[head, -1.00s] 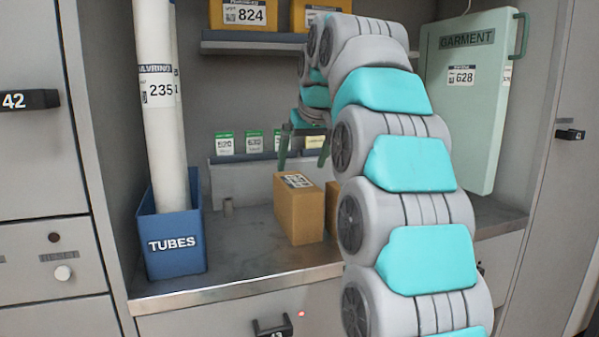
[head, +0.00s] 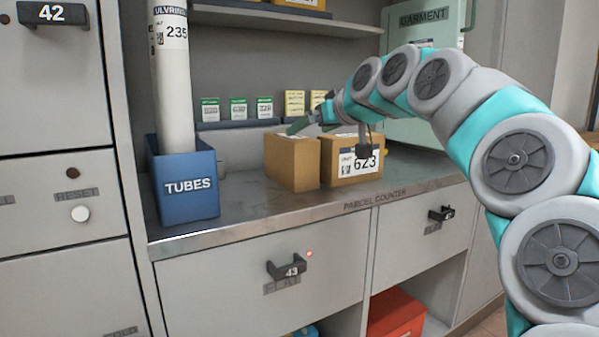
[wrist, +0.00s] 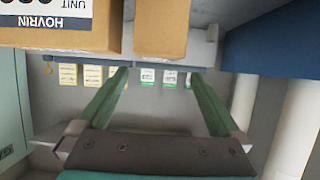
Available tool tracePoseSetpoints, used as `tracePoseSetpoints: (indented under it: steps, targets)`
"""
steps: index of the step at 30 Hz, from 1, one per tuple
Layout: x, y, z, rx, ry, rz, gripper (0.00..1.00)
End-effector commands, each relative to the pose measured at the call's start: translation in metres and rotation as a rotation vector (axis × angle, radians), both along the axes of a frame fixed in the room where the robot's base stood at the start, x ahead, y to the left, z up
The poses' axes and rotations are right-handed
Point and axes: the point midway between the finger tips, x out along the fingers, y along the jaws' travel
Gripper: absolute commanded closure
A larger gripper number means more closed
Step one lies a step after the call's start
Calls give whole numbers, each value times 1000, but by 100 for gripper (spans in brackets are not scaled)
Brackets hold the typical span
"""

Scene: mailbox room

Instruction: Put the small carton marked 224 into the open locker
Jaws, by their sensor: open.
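No carton with a readable 224 shows. A plain-sided brown carton (head: 292,162) stands on the counter, its number not readable; it also shows in the wrist view (wrist: 161,28). Beside it stands a brown carton marked 623 (head: 352,172), also in the wrist view (wrist: 112,32), where things look upside down. My gripper (head: 312,122) is at the height of the carton tops, just behind or above them; the exact gap is unclear. In the wrist view its two green fingers (wrist: 158,75) are spread with nothing between them. I cannot identify an open locker.
A blue TUBES bin (head: 184,187) with tall white tubes stands left on the parcel counter (head: 250,215). Small green and yellow labelled items (head: 238,108) line the back. A green GARMENT case (head: 425,60) stands right. Below are drawers and open bays, one with a red box (head: 396,313).

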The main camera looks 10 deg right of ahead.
Motion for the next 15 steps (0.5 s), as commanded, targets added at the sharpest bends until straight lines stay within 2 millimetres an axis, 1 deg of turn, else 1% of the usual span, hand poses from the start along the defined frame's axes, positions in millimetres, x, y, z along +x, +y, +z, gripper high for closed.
tracePoseSetpoints:
  steps: [5, 12, 15]
  targets:
    - [16, 5, -8, -1, 4, 1, 0]
    - [50, 16, -22, -2, 4, 0, 0]
    - [57, 18, -25, -2, 3, -1, 0]
